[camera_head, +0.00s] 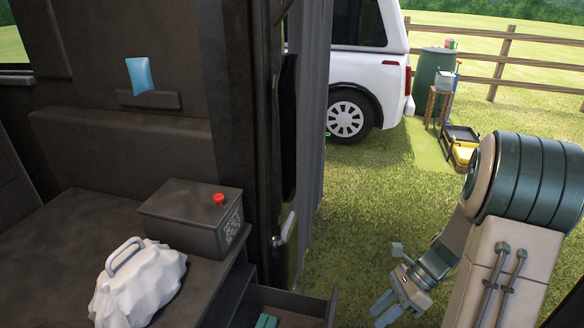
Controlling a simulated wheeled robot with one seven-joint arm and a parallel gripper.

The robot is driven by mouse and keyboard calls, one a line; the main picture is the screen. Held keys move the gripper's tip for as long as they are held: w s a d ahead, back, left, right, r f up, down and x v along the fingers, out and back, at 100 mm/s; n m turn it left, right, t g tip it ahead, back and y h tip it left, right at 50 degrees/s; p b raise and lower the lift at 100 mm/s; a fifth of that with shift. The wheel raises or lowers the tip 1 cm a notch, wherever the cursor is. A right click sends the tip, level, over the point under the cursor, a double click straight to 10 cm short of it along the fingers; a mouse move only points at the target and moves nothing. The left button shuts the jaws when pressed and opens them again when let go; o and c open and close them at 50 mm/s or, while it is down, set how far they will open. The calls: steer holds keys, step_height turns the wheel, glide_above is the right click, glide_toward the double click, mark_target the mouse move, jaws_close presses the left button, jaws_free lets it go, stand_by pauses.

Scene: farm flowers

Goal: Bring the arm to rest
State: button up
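My arm shows at the right of the head view, with its thick dark-green ribbed joint high and a beige link below it. My gripper (388,305) hangs at the lower middle-right, in front of the grass, and points down to the left. Its two grey fingers look apart, with a gap between them. I see nothing between the fingers. It is apart from the dark interior on the left and touches nothing that I can see.
A dark box with a red knob (196,215) and a white bag (138,284) sit on the dark counter. Below is an open drawer (290,303) holding a green item. Outside stand a white car (368,65), a green barrel (436,72) and a fence.

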steer(key=s+a+r+n+t+h+p, duration=0.1)
steer(key=r+n+p, duration=0.3)
steer(key=r, duration=0.5)
steer(key=s+a+r+n+t+h+p, duration=0.2)
steer(key=s+r+n+t+h+p, duration=0.1)
steer(key=r+n, duration=0.6)
steer(key=s+a+r+n+t+h+p, duration=0.1)
steer(key=s+a+r+n+h+p, duration=0.1)
steer(key=r+n, duration=0.4)
step_height(320, 180, up, 3)
steer(key=s+h+p, duration=0.1)
steer(key=h+p, duration=0.1)
steer(key=shift+t+p, duration=0.3)
steer(key=shift+t, duration=0.1)
steer(key=shift+r, duration=0.1)
